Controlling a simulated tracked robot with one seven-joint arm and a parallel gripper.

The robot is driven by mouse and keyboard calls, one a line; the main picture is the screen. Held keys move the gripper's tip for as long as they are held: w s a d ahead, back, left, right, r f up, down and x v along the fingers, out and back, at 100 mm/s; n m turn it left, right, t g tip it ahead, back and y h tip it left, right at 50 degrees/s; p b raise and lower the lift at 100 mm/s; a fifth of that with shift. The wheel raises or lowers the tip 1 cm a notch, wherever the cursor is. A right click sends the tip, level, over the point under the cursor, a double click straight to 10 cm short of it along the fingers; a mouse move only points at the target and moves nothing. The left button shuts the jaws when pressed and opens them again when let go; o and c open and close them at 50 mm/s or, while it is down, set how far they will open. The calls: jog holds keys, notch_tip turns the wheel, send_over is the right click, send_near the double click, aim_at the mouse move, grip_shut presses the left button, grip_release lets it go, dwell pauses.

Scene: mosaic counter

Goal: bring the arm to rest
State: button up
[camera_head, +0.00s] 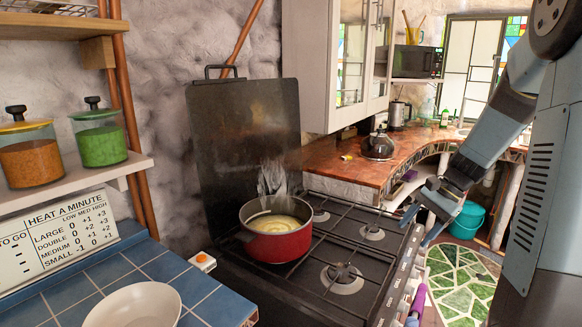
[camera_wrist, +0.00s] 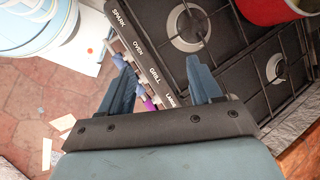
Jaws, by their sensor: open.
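My gripper (camera_head: 416,232) hangs at the right front edge of the black stove (camera_head: 318,290) in the head view, pointing down. In the wrist view my gripper (camera_wrist: 160,64) has its two blue-grey fingers spread apart, with nothing held between them. Below them show the stove's front panel, marked SPARK, OVEN and GRILL, and its edge. My arm comes down from the upper right of the head view, bent. The gripper looks clear of the stove, but the exact gap cannot be told.
A red pot (camera_head: 275,247) with pale yellow contents stands on the stove; its side (camera_wrist: 278,10) shows in the wrist view. A white bowl (camera_head: 135,306) sits on the blue-tiled counter (camera_head: 98,273). A kettle (camera_head: 378,147) stands on the wooden counter behind. A teal bucket (camera_head: 468,220) is on the floor.

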jog(key=s+a+r+n+t+h, duration=0.3)
jog(key=s+r, duration=0.4)
jog(key=s, duration=0.3)
jog(key=s+a+r+n+t+h, duration=0.3)
jog(key=s+a+r+n, duration=0.2)
jog(key=s, duration=0.5)
jog(key=shift+a+r+n, duration=0.2)
jog(key=shift+r+n, duration=0.75)
jog(key=shift+n, duration=0.25)
